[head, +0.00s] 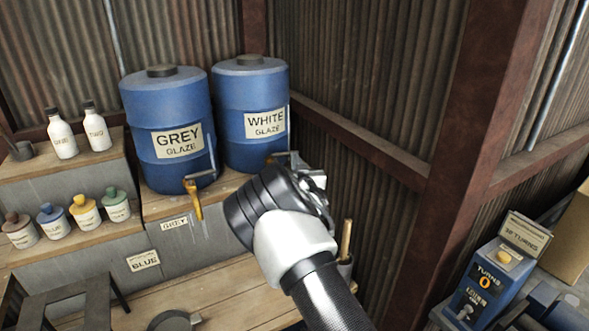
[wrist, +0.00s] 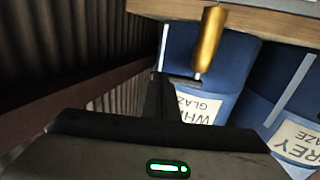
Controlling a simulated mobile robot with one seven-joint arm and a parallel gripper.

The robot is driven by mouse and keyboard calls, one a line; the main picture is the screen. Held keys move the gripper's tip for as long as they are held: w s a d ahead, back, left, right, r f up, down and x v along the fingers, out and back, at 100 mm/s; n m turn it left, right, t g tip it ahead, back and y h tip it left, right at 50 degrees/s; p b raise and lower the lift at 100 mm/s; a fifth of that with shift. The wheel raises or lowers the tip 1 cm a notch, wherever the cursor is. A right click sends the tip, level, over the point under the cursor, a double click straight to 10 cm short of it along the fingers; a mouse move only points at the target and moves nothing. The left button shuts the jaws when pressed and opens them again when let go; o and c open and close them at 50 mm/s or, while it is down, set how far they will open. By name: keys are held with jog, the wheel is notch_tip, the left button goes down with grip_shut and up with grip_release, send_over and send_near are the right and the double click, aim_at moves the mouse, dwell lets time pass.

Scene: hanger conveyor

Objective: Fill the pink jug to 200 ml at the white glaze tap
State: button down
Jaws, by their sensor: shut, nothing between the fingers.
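The blue barrel labelled WHITE GLAZE (head: 251,95) stands on the top step. Its tap is mostly hidden behind my gripper (head: 318,182) in the head view. In the wrist view, where things appear upside down, a brass tap spout (wrist: 208,42) shows in front of the white glaze barrel (wrist: 195,85). My gripper (wrist: 165,85) is shut and empty close to that tap; I cannot tell whether it touches it. I see no pink jug in either view.
The GREY GLAZE barrel (head: 170,120) with its brass tap (head: 194,198) stands to the left. White bottles (head: 62,135) and several small jars (head: 85,212) stand on the left steps. A corrugated wall (head: 350,80) is close on the right. A blue TURNS box (head: 485,285) is at lower right.

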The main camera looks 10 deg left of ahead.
jog(key=w+b, duration=0.1)
jog(key=b, duration=0.2)
jog(key=shift+w+d+r+b, duration=0.1)
jog(key=shift+w+d+b, duration=0.1)
jog(key=shift+w+b, duration=0.15)
